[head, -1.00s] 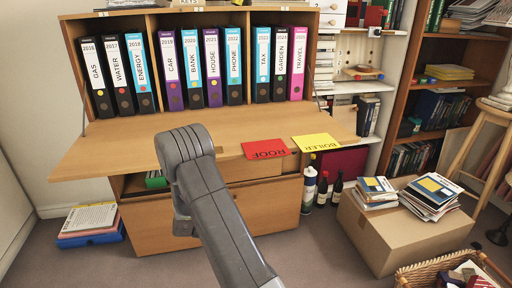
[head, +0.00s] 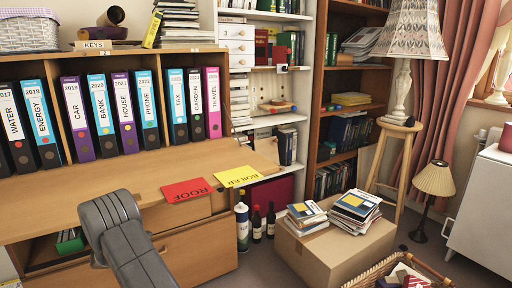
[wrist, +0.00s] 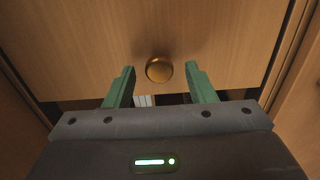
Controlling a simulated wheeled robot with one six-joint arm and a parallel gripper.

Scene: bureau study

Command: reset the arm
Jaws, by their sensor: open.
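My arm reaches toward the wooden bureau (head: 120,180) in the head view, and its end is low in front of the desk flap, with the fingers hidden there. In the wrist view my gripper (wrist: 160,75) shows two green fingers, apart, with nothing held between them. A round brass knob (wrist: 159,69) on a wooden front (wrist: 90,40) shows between and just beyond the fingertips. I cannot tell whether the fingers touch that front.
A red ROOF card (head: 188,190) and a yellow BOILER card (head: 237,176) lie on the flap. Labelled binders (head: 122,113) stand in the bureau. Bottles (head: 256,222), a cardboard box (head: 335,245) with books and a wicker basket (head: 375,272) stand on the floor to the right.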

